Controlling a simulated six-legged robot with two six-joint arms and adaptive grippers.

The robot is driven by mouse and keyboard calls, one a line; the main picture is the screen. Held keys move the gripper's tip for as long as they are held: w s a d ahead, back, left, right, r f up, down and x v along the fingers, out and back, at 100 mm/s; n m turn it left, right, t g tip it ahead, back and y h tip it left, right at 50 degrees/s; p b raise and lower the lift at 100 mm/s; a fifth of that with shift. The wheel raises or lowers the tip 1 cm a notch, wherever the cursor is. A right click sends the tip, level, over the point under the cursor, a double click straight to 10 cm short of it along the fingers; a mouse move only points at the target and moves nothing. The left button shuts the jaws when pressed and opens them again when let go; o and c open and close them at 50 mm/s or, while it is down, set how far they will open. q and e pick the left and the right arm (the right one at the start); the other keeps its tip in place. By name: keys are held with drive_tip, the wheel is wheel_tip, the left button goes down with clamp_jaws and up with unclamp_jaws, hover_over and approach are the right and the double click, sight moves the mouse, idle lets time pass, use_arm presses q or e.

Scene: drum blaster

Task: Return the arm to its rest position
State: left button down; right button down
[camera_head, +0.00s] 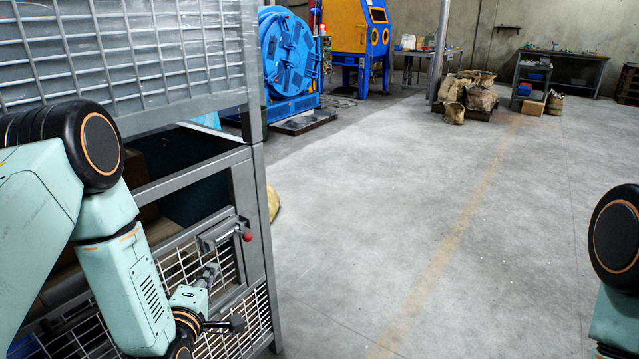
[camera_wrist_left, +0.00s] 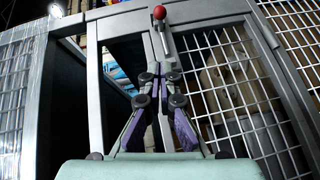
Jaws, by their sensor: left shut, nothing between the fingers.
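My left arm (camera_head: 125,280) comes in from the left, bent down in front of a grey metal mesh cage. My left gripper (camera_head: 210,272) is close to the cage's latch, just below a lever with a red knob (camera_head: 248,236). In the left wrist view, my left gripper (camera_wrist_left: 160,75) has its fingers together with nothing between them. The red knob (camera_wrist_left: 160,12) shows beyond the fingertips, on a metal bar. Whether the fingers touch the latch I cannot tell. Part of my right arm (camera_head: 613,240) shows at the right edge; its gripper is out of view.
The grey cage frame (camera_head: 247,190) stands right beside my left arm. A blue drum machine (camera_head: 288,55) and an orange and blue cabinet (camera_head: 355,28) stand at the back. Several sacks (camera_head: 468,92) lie on a pallet. The concrete floor (camera_head: 400,200) in the middle is clear.

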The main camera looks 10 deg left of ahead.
use_arm(q)
drive_tip(key=s+d+f+m+g+h, duration=0.1)
drive_tip(key=s+d+f+m+g, duration=0.25)
drive_tip(key=s+f+m, duration=0.3)
drive_tip(key=s+d+f+m+g+h, duration=0.2)
drive_tip(key=s+f+m+g, duration=0.3)
drive_tip(key=s+f, duration=0.15)
drive_tip(key=s+d+f+m+g, duration=0.1)
drive_tip(key=s+m+g, duration=0.1)
drive_tip(key=s, duration=0.5)
drive_tip(key=s+d+f+m+g+p, duration=0.1)
drive_tip(key=s+d+m+g, duration=0.1)
drive_tip(key=s, duration=0.5)
drive_tip(key=s+d+f+m+g, duration=0.1)
drive_tip(key=s+d+m+g, duration=0.1)
drive_tip(key=s, duration=0.5)
drive_tip(key=shift+s+f+m+g+p, duration=0.15)
drive_tip(key=shift+f+m+g+p, duration=0.15)
drive_tip(key=shift+g, duration=0.45)
